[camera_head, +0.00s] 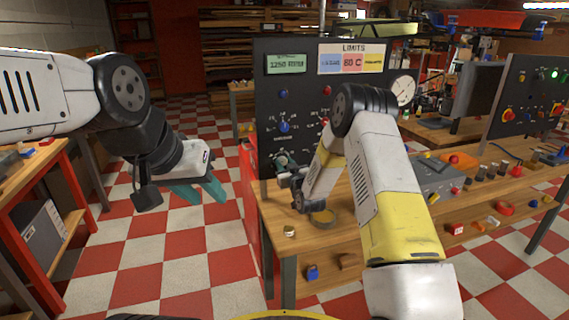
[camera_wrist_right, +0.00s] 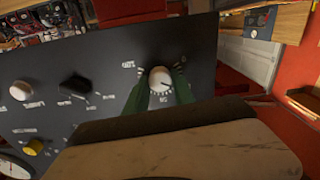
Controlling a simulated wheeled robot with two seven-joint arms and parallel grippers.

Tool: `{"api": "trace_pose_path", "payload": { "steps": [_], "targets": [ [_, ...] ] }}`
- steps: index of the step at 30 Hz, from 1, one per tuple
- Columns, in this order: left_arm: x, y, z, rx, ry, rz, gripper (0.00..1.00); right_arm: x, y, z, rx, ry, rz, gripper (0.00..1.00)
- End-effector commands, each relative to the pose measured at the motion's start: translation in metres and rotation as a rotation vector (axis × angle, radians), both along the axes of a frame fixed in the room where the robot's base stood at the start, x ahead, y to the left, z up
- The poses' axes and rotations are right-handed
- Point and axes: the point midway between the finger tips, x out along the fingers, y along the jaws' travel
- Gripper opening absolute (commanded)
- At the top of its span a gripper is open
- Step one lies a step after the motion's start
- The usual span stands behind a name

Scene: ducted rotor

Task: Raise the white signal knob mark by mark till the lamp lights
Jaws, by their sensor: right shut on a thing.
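The white signal knob (camera_wrist_right: 160,80) shows in the right wrist view on a dark panel, with tick marks around it and a dark pointer line on its face. My right gripper (camera_wrist_right: 161,88) has its green fingers on both sides of this knob and is shut on it. In the head view my right gripper (camera_head: 284,163) is at the panel's lower left, and the knob is hidden there. My left gripper (camera_head: 203,189) hangs over the floor left of the panel, its teal fingers apart and empty. I cannot tell which lamp belongs to the knob.
The dark panel (camera_head: 268,130) carries a green display, a LIMITS card, a dial gauge (camera_head: 403,91) and other knobs. Another white knob (camera_wrist_right: 21,90), a black knob (camera_wrist_right: 75,86) and a yellow knob (camera_wrist_right: 33,147) are nearby.

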Motion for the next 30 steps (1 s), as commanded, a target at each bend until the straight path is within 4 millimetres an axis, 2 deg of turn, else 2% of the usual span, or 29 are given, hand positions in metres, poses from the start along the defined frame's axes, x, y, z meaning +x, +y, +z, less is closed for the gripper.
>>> {"api": "trace_pose_path", "payload": {
  "steps": [3, 6, 15, 16, 19, 30],
  "targets": [
    [0.0000, 0.0000, 0.0000, 0.000, 0.000, 0.000, 0.36, 0.0000, -0.0018, -0.0013, 0.142, 0.049, -0.002, 0.00],
    [0.0000, 0.0000, 0.0000, 0.000, 0.000, 0.000, 0.36, -0.0002, -0.0011, -0.0011, 0.211, 0.070, -0.001, 0.00],
    [0.0000, 0.0000, 0.0000, 0.000, 0.000, 0.000, 0.36, -0.0004, -0.0003, -0.0013, 0.227, 0.077, 0.000, 0.00],
    [0.0000, 0.0000, 0.0000, 0.000, 0.000, 0.000, 0.36, -0.0005, -0.0003, -0.0014, 0.227, 0.077, 0.000, 0.34],
    [0.0000, 0.0000, 0.0000, 0.000, 0.000, 0.000, 0.36, -0.0004, -0.0003, -0.0012, 0.228, 0.076, 0.000, 0.52],
    [0.0000, 0.0000, 0.0000, 0.000, 0.000, 0.000, 0.36, -0.0043, -0.0016, -0.0010, 0.226, 0.077, 0.000, 0.52]
  ]
}}
